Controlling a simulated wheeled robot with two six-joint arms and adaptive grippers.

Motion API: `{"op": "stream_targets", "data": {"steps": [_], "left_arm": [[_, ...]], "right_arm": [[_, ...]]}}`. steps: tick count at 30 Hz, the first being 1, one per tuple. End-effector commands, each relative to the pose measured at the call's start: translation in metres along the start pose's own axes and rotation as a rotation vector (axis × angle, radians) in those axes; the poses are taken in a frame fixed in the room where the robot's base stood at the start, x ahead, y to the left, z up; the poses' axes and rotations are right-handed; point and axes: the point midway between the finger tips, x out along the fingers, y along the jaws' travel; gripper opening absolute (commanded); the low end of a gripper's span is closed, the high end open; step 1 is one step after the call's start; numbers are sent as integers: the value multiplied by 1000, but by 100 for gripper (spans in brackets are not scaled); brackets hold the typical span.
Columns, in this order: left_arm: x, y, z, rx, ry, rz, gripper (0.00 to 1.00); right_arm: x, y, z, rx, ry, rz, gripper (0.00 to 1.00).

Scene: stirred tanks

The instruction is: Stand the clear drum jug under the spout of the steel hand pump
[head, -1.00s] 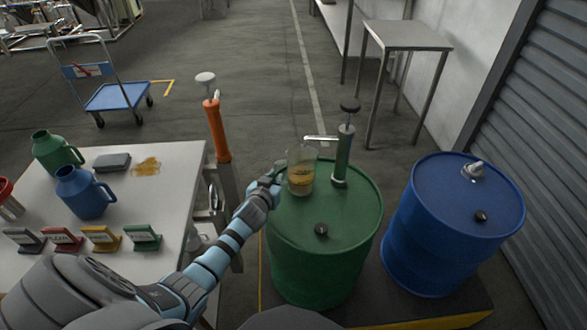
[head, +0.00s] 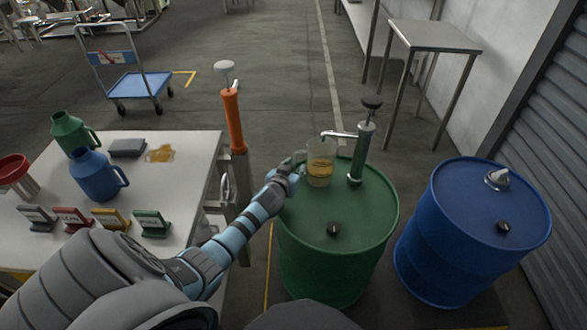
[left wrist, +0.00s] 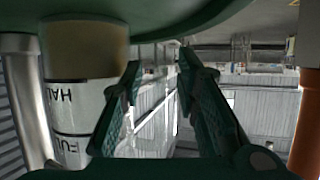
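The clear drum jug (head: 320,172), with amber liquid in its lower part, stands upright on the green drum (head: 300,215). The jug's mouth is just below the end of the steel spout (head: 341,134) of the hand pump (head: 361,150); exact alignment is hard to tell. My left gripper (head: 297,160) is at the jug's left side. In the left wrist view, which is upside down, the jug (left wrist: 85,105) shows HALF and FULL marks. My left gripper (left wrist: 158,62) has its fingers apart with nothing visible between them, beside the jug. My right gripper is not in view.
An orange pump (head: 234,120) stands left of the green drum. A blue drum (head: 440,230) stands on the right. A white table (head: 185,180) holds a green jug (head: 72,132), a blue jug (head: 95,175) and several coloured signs. Floor behind the drums is open.

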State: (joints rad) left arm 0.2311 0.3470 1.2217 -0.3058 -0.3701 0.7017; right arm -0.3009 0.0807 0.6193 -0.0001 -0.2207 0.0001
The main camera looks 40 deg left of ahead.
Motion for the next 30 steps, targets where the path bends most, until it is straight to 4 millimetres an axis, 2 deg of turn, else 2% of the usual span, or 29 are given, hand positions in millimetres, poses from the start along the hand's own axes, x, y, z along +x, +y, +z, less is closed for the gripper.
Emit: {"op": "stream_targets", "data": {"steps": [8,11,21,25,30], "left_arm": [[-3,0,-7,0,0,0,29],[-17,0,-6,3,0,1,29],[-104,0,-6,1,-1,1,29],[-120,0,-5,0,0,0,29],[-123,0,-5,-1,1,-1,29]], "right_arm": [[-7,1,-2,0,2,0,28],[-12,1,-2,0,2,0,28],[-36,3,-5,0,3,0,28],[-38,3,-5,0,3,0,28],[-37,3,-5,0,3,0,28]]}}
